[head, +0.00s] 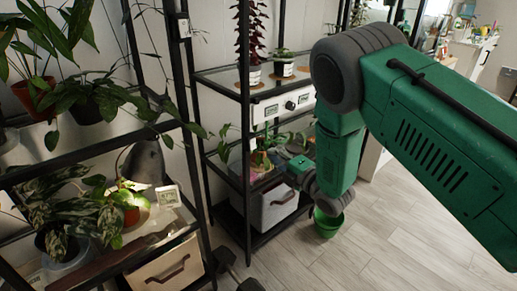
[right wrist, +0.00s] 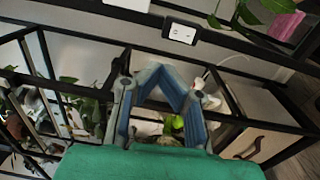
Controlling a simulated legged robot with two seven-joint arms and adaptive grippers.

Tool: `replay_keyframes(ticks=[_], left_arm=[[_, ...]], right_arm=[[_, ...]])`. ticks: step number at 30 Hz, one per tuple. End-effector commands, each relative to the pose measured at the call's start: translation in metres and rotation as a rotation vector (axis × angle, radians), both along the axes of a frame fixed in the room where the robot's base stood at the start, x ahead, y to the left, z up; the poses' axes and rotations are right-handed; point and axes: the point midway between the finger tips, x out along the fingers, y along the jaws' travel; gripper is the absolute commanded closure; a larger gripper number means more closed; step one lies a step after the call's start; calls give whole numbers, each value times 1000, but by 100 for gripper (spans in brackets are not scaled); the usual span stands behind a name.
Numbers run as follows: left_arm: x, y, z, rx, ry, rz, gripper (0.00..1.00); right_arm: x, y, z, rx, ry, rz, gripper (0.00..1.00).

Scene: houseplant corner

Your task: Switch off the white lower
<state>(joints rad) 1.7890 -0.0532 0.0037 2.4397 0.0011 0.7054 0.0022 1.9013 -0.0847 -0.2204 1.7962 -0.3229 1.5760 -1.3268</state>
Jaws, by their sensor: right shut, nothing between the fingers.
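A white panel (head: 283,106) with a round dark-centred knob and a small dark label sits under the glass shelf of the middle rack in the head view. In the right wrist view, a small white plate with a dark slot (right wrist: 181,33) sits on a black rail, above my fingers; I cannot tell which switch it is. My right gripper (head: 294,160) is below the white panel in the head view, apart from it. In the right wrist view, its blue-grey fingers (right wrist: 167,76) are shut and empty. My left gripper is not in view.
Black racks hold several plants, with a terracotta pot (head: 35,98) at left. A grey bin (head: 275,205) sits low in the middle rack. Floor at right is clear.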

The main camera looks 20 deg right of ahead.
Motion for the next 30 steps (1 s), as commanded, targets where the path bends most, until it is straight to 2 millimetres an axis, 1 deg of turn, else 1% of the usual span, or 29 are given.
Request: replay_keyframes(ticks=[1,3,6,9,14,25,26,28,29,30], left_arm=[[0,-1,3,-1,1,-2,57],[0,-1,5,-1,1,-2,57],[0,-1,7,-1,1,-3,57],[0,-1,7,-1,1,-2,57],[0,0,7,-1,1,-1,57],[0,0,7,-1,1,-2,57],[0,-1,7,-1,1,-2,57],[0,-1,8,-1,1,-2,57],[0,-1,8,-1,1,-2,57],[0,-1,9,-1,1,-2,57]], right_arm=[[-9,-5,2,1,3,-3,100],[-18,-7,3,0,3,-3,100],[-26,-7,5,-5,2,-2,100],[-31,-5,7,-9,1,0,100],[-32,-1,8,-13,0,1,100],[-33,-12,4,2,5,-3,100],[-34,-12,1,7,16,-7,100],[-40,-12,-10,44,80,-28,100],[-45,-12,-19,72,127,-45,100],[-54,-13,-33,121,205,-76,100]])
